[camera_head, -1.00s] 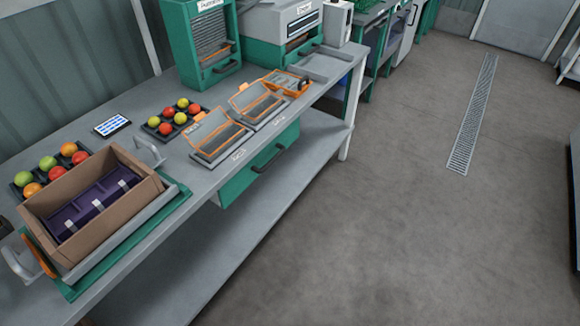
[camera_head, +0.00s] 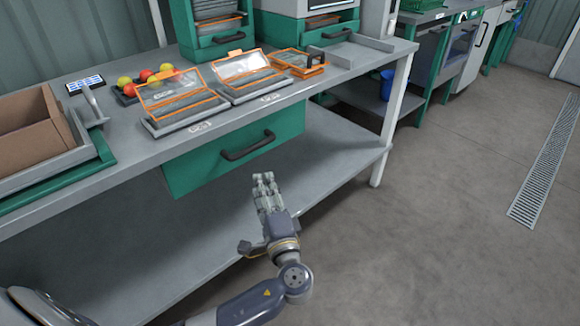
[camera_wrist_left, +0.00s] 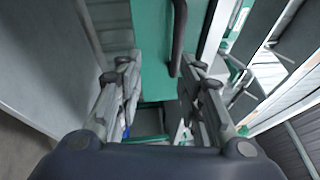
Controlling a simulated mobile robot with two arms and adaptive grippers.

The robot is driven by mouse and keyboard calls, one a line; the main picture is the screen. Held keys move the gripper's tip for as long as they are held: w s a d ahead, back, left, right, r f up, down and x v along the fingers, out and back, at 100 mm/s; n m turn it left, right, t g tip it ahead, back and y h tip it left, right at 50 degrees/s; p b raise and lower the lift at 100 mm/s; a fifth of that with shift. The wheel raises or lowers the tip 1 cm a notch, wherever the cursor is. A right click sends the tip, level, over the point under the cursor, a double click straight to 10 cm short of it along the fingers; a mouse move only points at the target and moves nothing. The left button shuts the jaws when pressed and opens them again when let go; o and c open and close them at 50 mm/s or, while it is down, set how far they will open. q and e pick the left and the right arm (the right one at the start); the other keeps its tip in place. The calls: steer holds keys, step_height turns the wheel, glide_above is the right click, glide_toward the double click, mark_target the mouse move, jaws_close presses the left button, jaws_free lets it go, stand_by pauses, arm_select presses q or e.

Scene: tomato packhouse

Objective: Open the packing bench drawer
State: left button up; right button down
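The packing bench drawer (camera_head: 200,168) has a green front below the bench top and looks shut. Its dark bar handle (camera_head: 248,146) runs across the front. In the left wrist view the green drawer front (camera_wrist_left: 152,60) is ahead, and the handle (camera_wrist_left: 178,38) appears upright near the right finger. My left gripper (camera_head: 264,178) is below and in front of the handle, apart from it in the head view. In the wrist view its fingers (camera_wrist_left: 160,68) are spread with nothing between them. My right gripper is in neither view.
The bench top (camera_head: 130,148) above the drawer carries orange-framed clear-lidded trays (camera_head: 180,97), tomatoes and a cardboard box (camera_head: 35,125). A lower shelf (camera_head: 330,150) lies beneath, and a white leg (camera_head: 392,120) stands right of the drawer. The floor (camera_head: 430,250) at right is clear.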

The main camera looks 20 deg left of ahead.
mark_target(255, 153)
arm_select(q)
steer(key=shift+n+y, duration=0.3)
steer(key=x, duration=0.3)
steer(key=r+x, duration=0.1)
steer(key=x, duration=0.3)
steer(key=r+b+x, duration=0.1)
steer(key=x, duration=0.2)
steer(key=shift+w+d+r, duration=0.15)
steer(key=shift+w, duration=0.1)
jaws_close()
